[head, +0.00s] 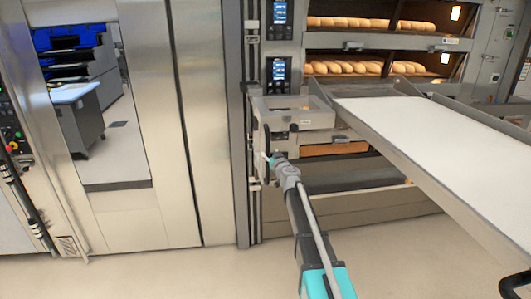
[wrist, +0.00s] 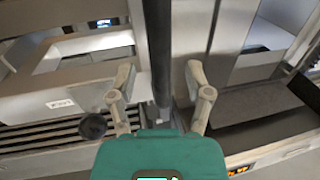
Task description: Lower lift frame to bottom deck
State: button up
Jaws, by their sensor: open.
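The lift frame (head: 298,110) is a grey carriage on the left side of the oven front, with a long white loading belt (head: 440,130) reaching out to the right. It stands below the two lit decks and above a lower opening (head: 340,150). My gripper (head: 268,158) is at the carriage's left side, small and partly hidden by my arm in the head view. In the wrist view my gripper (wrist: 160,98) is open, with one finger on each side of a dark upright bar (wrist: 158,50). I cannot tell whether the fingers touch the bar.
Loaves (head: 365,67) lie in the lit decks. Control panels (head: 279,70) are mounted left of the decks. A steel cabinet wall (head: 155,120) stands to the left. The floor (head: 190,275) in front is clear. A dark round knob (wrist: 92,126) is left of the fingers in the wrist view.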

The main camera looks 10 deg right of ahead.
aim_at(269, 152)
jog(key=shift+w+a, duration=0.15)
jog(key=shift+w, duration=0.6)
jog(key=shift+w+a, duration=0.15)
jog(key=shift+w, duration=0.6)
